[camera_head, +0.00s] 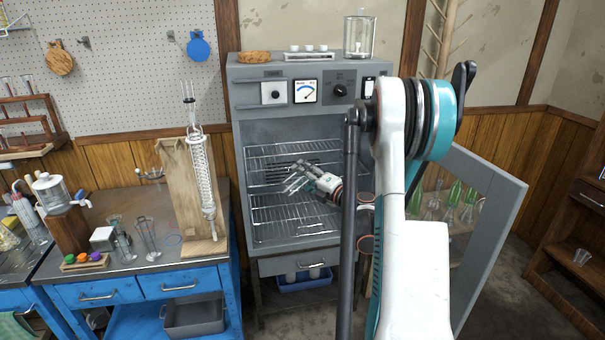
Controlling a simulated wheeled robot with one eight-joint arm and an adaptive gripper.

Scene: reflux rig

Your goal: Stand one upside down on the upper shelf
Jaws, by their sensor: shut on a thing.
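The grey drying cabinet (238,160) stands open in the middle, with an upper wire shelf (265,152) and a lower wire shelf (268,215). My gripper (293,182) reaches into it from the right, in front of the shelves and between their heights. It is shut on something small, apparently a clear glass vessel. The vessel's outline and which way up it is cannot be made out. Two clear glasses, a left one (121,240) and a right one (147,238), stand on the bench at left. No glass can be made out on the upper shelf.
The open cabinet door (487,215) stands at right, with green bottles (454,193) visible through its pane. My arm covers the cabinet's right side. A coil condenser (200,180) on a wooden stand is left of the cabinet. A glass jar (359,36) stands on top.

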